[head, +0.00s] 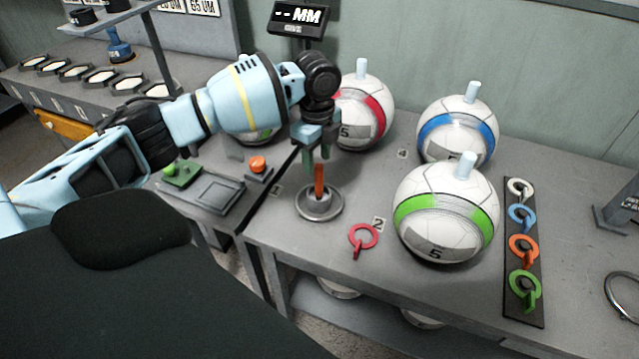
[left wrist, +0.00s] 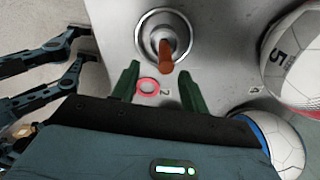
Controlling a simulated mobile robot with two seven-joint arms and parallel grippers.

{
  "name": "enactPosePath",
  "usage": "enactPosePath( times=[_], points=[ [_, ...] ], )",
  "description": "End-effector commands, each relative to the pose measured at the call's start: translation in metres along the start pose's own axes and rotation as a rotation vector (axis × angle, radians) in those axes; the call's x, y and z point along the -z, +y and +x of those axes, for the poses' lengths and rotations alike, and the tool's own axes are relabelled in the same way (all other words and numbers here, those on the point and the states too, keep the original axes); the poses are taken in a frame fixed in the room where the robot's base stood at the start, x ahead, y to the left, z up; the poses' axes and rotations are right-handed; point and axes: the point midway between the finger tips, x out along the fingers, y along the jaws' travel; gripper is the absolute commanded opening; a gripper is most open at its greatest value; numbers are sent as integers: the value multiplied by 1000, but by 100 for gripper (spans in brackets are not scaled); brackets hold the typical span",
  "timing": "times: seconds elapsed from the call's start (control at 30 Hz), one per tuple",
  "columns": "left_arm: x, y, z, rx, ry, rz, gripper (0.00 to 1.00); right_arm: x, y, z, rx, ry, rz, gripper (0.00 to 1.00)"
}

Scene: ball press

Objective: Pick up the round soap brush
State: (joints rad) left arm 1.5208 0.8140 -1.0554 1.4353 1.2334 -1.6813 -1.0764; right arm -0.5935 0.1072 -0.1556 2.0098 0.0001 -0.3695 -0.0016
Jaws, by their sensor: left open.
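The round soap brush (head: 319,180) has an upright orange-brown handle and stands in a round grey metal dish (head: 336,212) near the front left corner of the table. In the left wrist view the handle (left wrist: 165,52) rises from the middle of the dish (left wrist: 150,22). My left gripper (head: 317,158) is open, pointing down just above the brush, with its green fingers around or close to the handle's top. In the left wrist view the open fingers (left wrist: 157,80) lie either side of the handle's line, with nothing between their tips. My right gripper does not show.
A red ring (head: 362,238) lies right of the dish. A green-striped ball (head: 445,212), a blue-striped ball (head: 457,130) and a red-striped ball (head: 372,108) stand to the right and behind. A lower bench with an orange button (head: 257,164) is at the left.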

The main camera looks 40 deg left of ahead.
Motion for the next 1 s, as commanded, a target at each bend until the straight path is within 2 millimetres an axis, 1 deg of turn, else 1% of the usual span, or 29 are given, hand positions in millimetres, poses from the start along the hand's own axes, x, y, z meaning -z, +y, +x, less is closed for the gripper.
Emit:
enactPosePath(
  times=[0.03,0.07,0.27,0.5,0.6,0.7,0.9,0.93,1.0],
  points=[
    [0,0,6,-2,0,0,45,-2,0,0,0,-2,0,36],
    [0,0,8,-2,0,0,45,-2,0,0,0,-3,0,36],
    [0,-1,14,0,0,-1,45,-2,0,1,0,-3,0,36],
    [0,-6,46,-2,0,-1,45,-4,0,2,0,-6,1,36],
    [0,-6,56,-1,0,0,45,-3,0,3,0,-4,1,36],
    [0,-6,61,0,0,0,45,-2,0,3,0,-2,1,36],
    [0,-6,61,1,0,0,45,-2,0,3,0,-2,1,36],
    [0,-6,61,1,0,0,43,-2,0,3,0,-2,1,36],
    [0,-6,61,1,0,0,34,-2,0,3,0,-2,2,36]
  ],
)
